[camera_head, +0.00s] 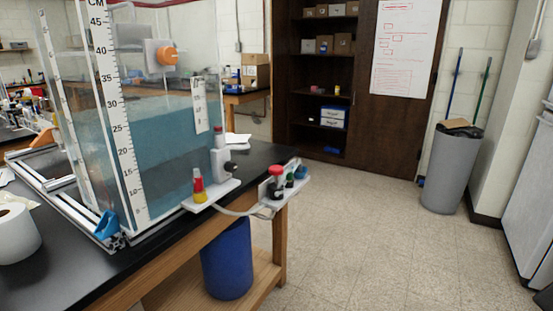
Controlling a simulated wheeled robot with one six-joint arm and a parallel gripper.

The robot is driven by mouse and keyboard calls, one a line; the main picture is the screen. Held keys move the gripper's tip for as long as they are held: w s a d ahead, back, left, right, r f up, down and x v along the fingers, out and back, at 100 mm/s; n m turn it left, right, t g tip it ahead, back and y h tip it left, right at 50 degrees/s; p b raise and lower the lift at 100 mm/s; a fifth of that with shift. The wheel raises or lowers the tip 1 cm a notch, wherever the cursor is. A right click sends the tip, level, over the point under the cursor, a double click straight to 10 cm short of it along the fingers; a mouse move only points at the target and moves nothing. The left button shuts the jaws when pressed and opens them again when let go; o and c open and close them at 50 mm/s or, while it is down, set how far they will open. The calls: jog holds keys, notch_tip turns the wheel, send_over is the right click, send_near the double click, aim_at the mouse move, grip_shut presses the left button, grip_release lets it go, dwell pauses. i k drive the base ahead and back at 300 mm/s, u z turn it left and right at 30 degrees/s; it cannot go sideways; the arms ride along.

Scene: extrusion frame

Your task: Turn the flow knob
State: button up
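A clear tank (165,110) with blue water stands on a black-topped bench at the left. An orange round knob (166,55) sits on a white plate at the tank's upper part. A small white panel (285,190) at the bench corner carries a red-topped black knob (276,172) and small green and dark parts. A white base (212,193) beside it holds a red-and-yellow piece (199,187) and a grey upright piece with a black knob (230,167). No label shows which one is the flow knob. My gripper is not in view.
The bench (100,275) has a wooden leg and lower shelf with a blue barrel (227,260). A cable hangs by the corner panel. A grey bin (453,170) stands at the right, a dark shelf cabinet (322,130) at the back. The floor (370,240) between is clear.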

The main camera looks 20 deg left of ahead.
aim_at(230, 167)
jog(key=u, duration=0.25)
jog(key=i, duration=0.9)
jog(key=u, duration=0.65)
